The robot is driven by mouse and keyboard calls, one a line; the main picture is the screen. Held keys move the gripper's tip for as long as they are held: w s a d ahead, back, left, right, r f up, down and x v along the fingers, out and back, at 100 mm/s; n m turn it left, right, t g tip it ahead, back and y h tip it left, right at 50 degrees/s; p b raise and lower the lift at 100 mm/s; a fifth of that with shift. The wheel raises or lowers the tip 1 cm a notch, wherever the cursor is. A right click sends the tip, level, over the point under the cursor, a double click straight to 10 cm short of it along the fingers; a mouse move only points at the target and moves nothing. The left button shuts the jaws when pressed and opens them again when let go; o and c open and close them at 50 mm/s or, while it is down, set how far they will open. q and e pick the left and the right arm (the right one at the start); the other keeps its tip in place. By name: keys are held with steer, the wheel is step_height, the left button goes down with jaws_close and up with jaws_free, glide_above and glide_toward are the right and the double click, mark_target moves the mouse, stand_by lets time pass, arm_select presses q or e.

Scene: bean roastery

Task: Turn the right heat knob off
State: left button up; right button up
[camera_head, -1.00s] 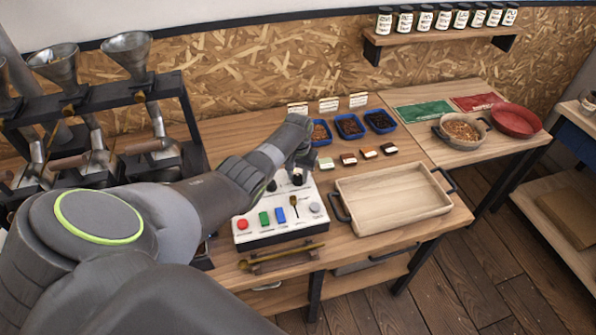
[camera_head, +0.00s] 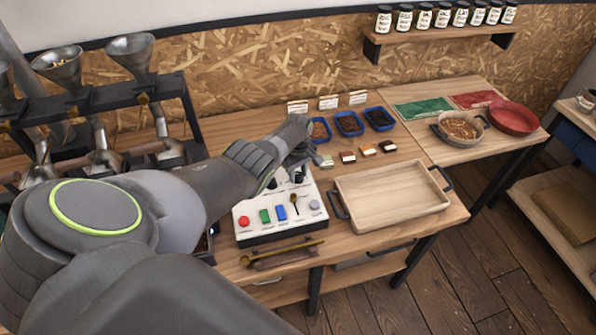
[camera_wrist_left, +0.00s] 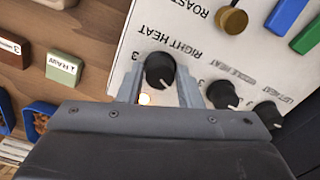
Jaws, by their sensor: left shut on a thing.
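The right heat knob (camera_wrist_left: 160,71) is black with a white pointer line, on the white control panel (camera_wrist_left: 133,42) beside the printed "RIGHT HEAT" label. My left gripper (camera_wrist_left: 159,84) is shut on this knob, one finger on each side of it. In the head view my left gripper (camera_head: 297,172) reaches down onto the back right of the panel (camera_head: 282,233) and partly hides the knobs. My right gripper is not in view.
The middle heat knob (camera_wrist_left: 223,95) and left heat knob (camera_wrist_left: 267,114) sit close beside the gripper. A brass lever (camera_head: 294,199) and coloured buttons lie in front. A wooden tray (camera_head: 392,194) stands right of the panel, with small labelled blocks (camera_head: 367,150) behind it.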

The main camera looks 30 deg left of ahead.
mark_target(298, 174)
arm_select(q)
steer(key=n, duration=0.4)
steer(key=shift+w+r+n, duration=0.1)
steer(key=shift+n, duration=0.6)
steer(key=o, duration=1)
steer(key=shift+p, duration=0.35)
step_height(298, 174, up, 3)
steer(key=shift+p, duration=1.2)
step_height(298, 174, up, 14)
steer(key=shift+r+b, duration=0.2)
steer(key=shift+b, duration=0.1)
steer(key=shift+f, duration=0.1)
